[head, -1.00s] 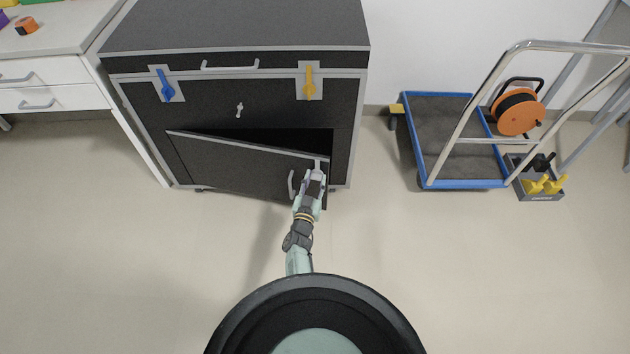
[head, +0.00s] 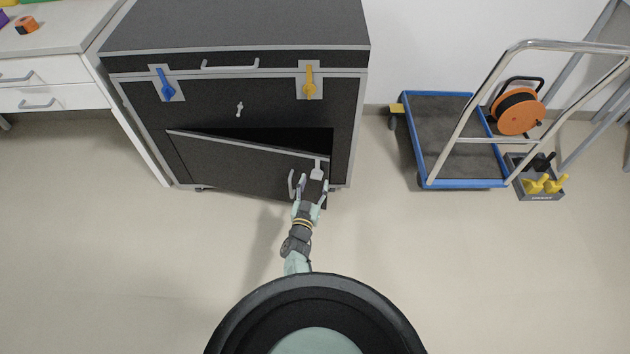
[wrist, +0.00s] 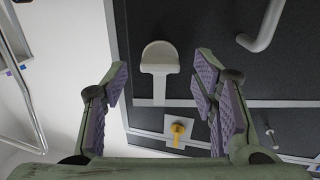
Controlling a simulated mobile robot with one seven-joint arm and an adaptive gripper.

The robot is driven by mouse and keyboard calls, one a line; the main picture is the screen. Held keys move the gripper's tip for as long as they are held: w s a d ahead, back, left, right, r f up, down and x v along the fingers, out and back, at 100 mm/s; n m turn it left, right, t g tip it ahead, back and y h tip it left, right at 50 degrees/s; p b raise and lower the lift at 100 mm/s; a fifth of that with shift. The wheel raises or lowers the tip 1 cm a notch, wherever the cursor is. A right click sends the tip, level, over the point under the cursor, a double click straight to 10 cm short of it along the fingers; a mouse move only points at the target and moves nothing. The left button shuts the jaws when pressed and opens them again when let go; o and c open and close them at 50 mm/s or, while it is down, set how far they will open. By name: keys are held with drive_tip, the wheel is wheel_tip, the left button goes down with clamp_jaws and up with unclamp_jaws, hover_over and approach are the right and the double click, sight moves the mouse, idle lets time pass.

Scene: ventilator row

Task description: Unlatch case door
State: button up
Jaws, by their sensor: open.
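The black case (head: 260,38) with grey edging stands against the wall. Its lower front door (head: 235,168) is ajar, its right side swung outward, with a dark gap above it. A pale grey latch (head: 317,168) sits at the door's top right corner; it also shows in the wrist view (wrist: 159,57). A grey pull handle (head: 291,183) is just left of it, and shows at upper right in the wrist view (wrist: 264,25). My gripper (head: 311,186) is open and empty just in front of the latch. In the wrist view the latch lies between the spread fingers, with no contact visible.
The case front bears a blue lever (head: 167,86), a yellow lever (head: 310,84) and a small knob (head: 239,109). A white drawer unit (head: 50,75) stands left. A blue-edged trolley (head: 440,140) with an orange reel (head: 519,113) stands right. Floor in front is clear.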

drive_tip(key=v, duration=1)
